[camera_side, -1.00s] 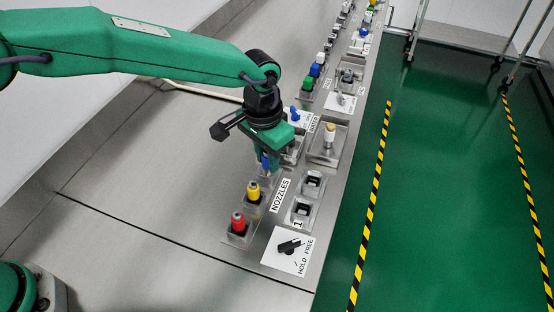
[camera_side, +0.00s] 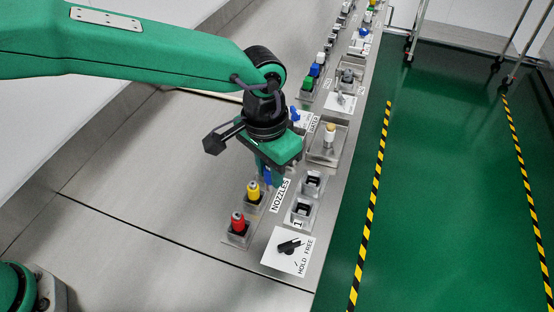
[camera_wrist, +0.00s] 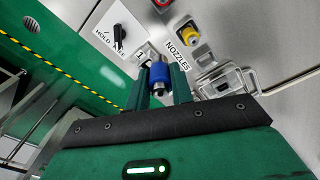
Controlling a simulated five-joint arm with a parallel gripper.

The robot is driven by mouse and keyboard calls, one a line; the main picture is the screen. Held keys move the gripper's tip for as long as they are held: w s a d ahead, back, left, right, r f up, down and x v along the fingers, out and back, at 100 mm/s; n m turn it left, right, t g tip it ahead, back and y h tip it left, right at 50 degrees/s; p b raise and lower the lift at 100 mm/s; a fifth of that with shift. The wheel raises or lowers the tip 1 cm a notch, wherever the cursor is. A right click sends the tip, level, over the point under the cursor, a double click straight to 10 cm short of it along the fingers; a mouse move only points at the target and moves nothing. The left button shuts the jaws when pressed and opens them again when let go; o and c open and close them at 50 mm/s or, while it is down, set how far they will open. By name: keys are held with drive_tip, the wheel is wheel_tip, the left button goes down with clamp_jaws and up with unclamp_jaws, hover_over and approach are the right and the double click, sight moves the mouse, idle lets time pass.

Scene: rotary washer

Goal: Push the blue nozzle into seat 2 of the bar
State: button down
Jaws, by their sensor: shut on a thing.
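The blue nozzle (camera_wrist: 159,73) is between my gripper's fingers (camera_wrist: 160,85) in the wrist view, with metal showing at both ends of its blue collar. In the side view my gripper (camera_side: 270,178) is shut on it, and only a little blue shows (camera_side: 267,175). The bar (camera_side: 317,199) has two square dark seats to the right of my gripper. The nearer seat (camera_side: 301,211) is marked 1; the farther seat (camera_side: 313,183) has no readable number and would be seat 2. The nozzle is apart from both.
Yellow (camera_side: 253,192) and red (camera_side: 238,222) nozzles stand in holders left of the NOZZLES label (camera_side: 280,195). A black HOLD/FREE lever (camera_side: 290,246) sits at the near end. A fixture with a white-topped part (camera_side: 329,137) stands beyond the seats.

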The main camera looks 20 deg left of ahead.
drive_tip(key=shift+w+d, duration=0.1)
drive_tip(key=shift+w, duration=0.05)
drive_tip(key=w+d+f, duration=0.1)
drive_tip(key=w+d, duration=0.4)
drive_tip(key=w, duration=0.5)
drive_tip(key=shift+w+d+f, duration=0.2)
drive_tip(key=shift+w+d, duration=0.15)
drive_tip(key=shift+f, duration=0.2)
idle(0.3)
drive_tip(key=shift+f, duration=3.6)
drive_tip(key=shift+f, duration=0.6)
drive_tip(key=c, duration=1.1)
unclamp_jaws()
drive_tip(key=shift+c, duration=0.2)
